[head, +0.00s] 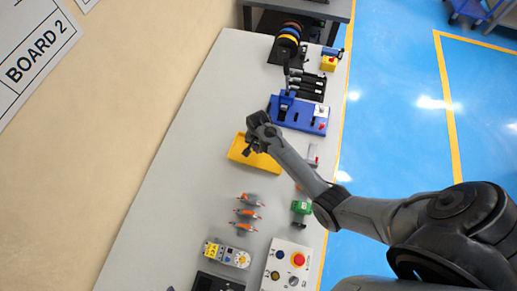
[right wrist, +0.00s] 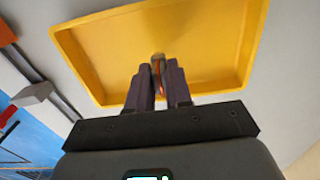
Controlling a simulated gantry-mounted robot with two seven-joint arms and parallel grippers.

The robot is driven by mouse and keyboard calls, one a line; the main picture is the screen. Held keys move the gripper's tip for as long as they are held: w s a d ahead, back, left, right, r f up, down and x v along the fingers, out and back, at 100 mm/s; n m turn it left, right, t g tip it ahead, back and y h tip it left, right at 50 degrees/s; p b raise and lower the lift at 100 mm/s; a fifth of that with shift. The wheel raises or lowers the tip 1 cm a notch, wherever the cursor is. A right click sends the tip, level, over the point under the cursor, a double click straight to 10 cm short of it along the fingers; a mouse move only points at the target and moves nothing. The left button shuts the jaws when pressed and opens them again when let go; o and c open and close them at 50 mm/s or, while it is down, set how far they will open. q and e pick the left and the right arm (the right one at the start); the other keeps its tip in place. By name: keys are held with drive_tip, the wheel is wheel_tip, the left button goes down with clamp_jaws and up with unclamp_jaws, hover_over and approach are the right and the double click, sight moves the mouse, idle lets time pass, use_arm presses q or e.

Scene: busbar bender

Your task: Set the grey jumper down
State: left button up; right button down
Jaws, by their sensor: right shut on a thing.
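My right gripper (head: 248,151) is above the yellow tray (head: 236,155), near its left part in the head view. In the right wrist view my right gripper (right wrist: 159,78) is shut on a small thin piece (right wrist: 157,62), seen end-on between the dark fingers, greyish with a red-orange part. It looks like the grey jumper, but most of it is hidden by the fingers. The yellow tray (right wrist: 200,80) lies beyond the fingertips, and its floor looks empty where it shows. I cannot tell whether the piece touches the tray floor. My left gripper is not in view.
A blue fixture (head: 292,118) stands behind the tray. Several orange-and-grey parts (head: 247,214) lie in front of it. A green device (head: 301,208) and a control box (head: 287,266) are at the front right. The grey table (head: 185,175) is clear left of the tray.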

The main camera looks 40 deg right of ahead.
wheel_tip(320, 180, down, 2)
drive_tip(key=shift+f, duration=0.15)
idle(0.3)
drive_tip(key=c, duration=1)
unclamp_jaws()
drive_tip(key=shift+c, duration=0.2)
